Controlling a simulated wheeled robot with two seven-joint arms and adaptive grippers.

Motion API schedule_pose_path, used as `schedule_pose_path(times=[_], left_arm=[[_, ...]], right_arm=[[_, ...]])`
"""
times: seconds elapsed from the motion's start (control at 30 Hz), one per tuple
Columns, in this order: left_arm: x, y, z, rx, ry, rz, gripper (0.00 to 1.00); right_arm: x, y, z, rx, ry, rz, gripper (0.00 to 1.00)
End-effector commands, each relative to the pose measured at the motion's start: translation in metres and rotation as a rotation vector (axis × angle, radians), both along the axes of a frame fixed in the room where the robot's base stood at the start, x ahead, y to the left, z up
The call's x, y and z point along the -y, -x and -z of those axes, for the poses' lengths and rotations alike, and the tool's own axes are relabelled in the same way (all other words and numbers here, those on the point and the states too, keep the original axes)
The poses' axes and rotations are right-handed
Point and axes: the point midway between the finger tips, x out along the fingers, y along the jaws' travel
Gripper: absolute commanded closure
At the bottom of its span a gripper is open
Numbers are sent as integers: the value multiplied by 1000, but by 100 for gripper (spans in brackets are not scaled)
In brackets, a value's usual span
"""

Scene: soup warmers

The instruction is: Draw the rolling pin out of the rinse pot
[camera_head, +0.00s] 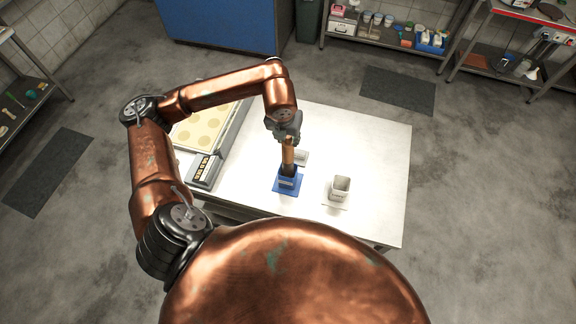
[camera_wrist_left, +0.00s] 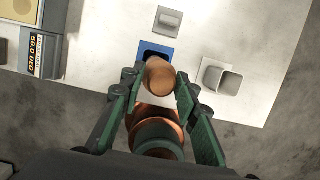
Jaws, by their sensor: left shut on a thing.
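The rolling pin (camera_head: 288,154) is a brown wooden cylinder, held roughly upright. My left gripper (camera_head: 287,139) is shut on its upper part; in the left wrist view the pin's rounded end (camera_wrist_left: 159,76) shows between the two green-edged fingers. Below the pin stands a dark blue pot (camera_head: 287,184) on a blue mat (camera_head: 279,188). The pin's lower end lines up with the pot's dark opening; I cannot tell how deep it sits. In the wrist view the pin and fingers hide most of the blue pot and mat (camera_wrist_left: 149,46). My right gripper is not in view.
A grey-white square pot (camera_head: 340,189) stands to the right on a pale mat. A small grey block-like item (camera_head: 301,158) lies behind the pin. A warmer with a display (camera_head: 206,168) stands at the left. The white table's (camera_head: 375,150) right side is clear.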

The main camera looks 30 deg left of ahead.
Motion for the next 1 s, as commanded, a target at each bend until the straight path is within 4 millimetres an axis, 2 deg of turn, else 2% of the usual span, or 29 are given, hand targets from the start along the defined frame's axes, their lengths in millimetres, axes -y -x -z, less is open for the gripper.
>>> schedule_pose_path(times=[0.47, 1.0], left_arm=[[0, 0, -5, 1, 0, 0, 100], [0, -1, -29, 3, 0, -1, 100]], right_arm=[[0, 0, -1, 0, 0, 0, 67], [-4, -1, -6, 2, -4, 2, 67]])
